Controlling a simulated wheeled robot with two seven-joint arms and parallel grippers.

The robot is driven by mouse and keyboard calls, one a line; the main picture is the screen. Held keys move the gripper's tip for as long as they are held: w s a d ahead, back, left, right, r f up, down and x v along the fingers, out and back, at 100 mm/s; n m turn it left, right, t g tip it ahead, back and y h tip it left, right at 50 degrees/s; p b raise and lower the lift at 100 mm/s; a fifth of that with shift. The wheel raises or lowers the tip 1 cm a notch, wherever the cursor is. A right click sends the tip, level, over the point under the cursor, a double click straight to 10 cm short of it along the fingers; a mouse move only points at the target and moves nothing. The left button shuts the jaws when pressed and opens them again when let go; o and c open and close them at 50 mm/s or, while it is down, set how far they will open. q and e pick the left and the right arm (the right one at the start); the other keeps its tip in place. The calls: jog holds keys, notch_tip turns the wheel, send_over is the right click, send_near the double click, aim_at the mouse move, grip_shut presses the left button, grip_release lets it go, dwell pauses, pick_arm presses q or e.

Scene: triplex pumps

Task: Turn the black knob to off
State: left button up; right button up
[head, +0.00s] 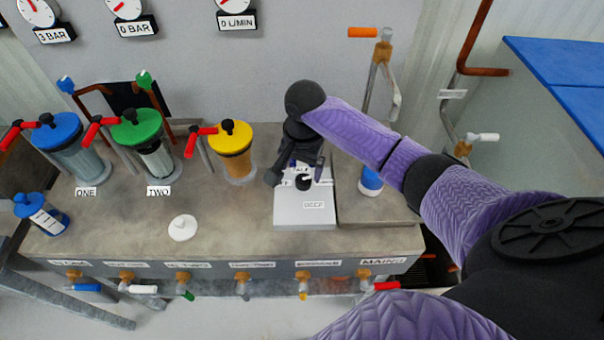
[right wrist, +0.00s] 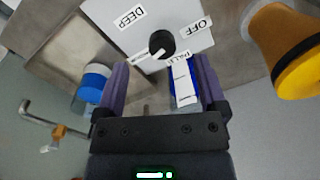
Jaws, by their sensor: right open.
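The black knob (head: 304,181) sits on top of a pale grey box (head: 304,216) on the bench. In the right wrist view the knob (right wrist: 161,43) shows just beyond the fingertips, roughly midway between them. A white label reading OFF (right wrist: 195,28) lies to its right there, and a DEEP label (right wrist: 130,20) to its upper left. A white strip lies at the knob's lower left; I cannot tell whether it is a pointer or a label. My right gripper (head: 296,175) is open above the box; I see no contact with the knob. My left gripper is not in view.
Yellow-lidded (head: 230,138), green-lidded (head: 137,127) and blue-lidded (head: 56,131) cylinders stand left of the box. A blue-and-white bottle (head: 371,181) stands close on its right. Several small valves line the front edge. Bare bench lies around a white disc (head: 183,228).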

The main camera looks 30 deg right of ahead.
aim_at(304, 179)
jog(key=shift+w+d+r+m, duration=0.3)
jog(key=shift+d+r+m, duration=0.1)
jog(key=shift+d+r, duration=0.15)
jog(key=shift+w+d+r+m, duration=0.3)
jog(key=shift+d+r+m, duration=0.1)
jog(key=shift+r, duration=0.15)
jog(key=shift+w+d+f, duration=0.1)
jog(key=shift+d, duration=0.15)
jog(key=f+b, duration=0.2)
jog(key=f, duration=0.2)
jog(key=f+b, duration=0.2)
jog(key=f, duration=0.2)
jog(key=shift+w+a+f, duration=0.15)
jog(key=shift+a+f, duration=0.05)
jog(key=shift+f, duration=0.5)
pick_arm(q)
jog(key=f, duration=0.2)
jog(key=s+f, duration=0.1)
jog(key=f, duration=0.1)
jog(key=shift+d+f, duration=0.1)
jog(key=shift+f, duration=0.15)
pick_arm(e)
grip_shut()
jog(key=shift+r, duration=0.1)
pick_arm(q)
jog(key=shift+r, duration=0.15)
